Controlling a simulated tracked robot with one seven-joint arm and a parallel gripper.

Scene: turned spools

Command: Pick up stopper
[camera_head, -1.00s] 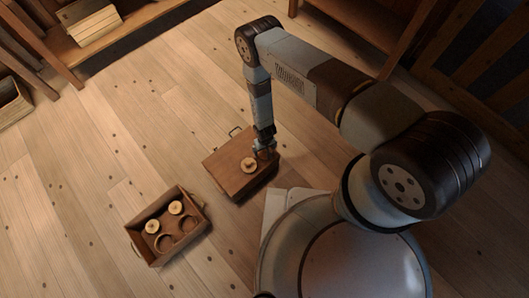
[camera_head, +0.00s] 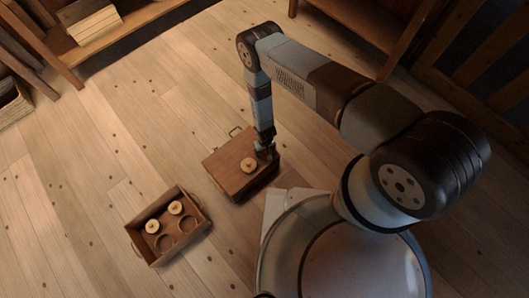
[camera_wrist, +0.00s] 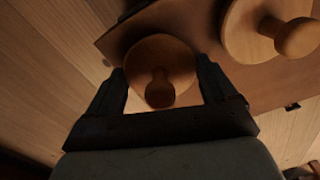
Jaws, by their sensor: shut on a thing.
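My gripper (camera_head: 266,154) is at the right part of the top of a closed wooden box (camera_head: 226,178). In the wrist view my gripper (camera_wrist: 165,88) has its two dark fingers on either side of a round wooden stopper (camera_wrist: 160,58) with a knob, and is shut on it. In the head view this stopper is mostly hidden by my gripper. A second stopper (camera_head: 249,165) sits on the box top, just left of my gripper. It also shows in the wrist view (camera_wrist: 245,30), at upper right, apart from the fingers.
An open wooden tray (camera_head: 151,261) stands on the plank floor at lower left, with two stoppers (camera_head: 152,226) (camera_head: 175,207) and two empty-looking round holes (camera_head: 164,241). Shelves (camera_head: 130,32) stand along the back. Floor between is clear.

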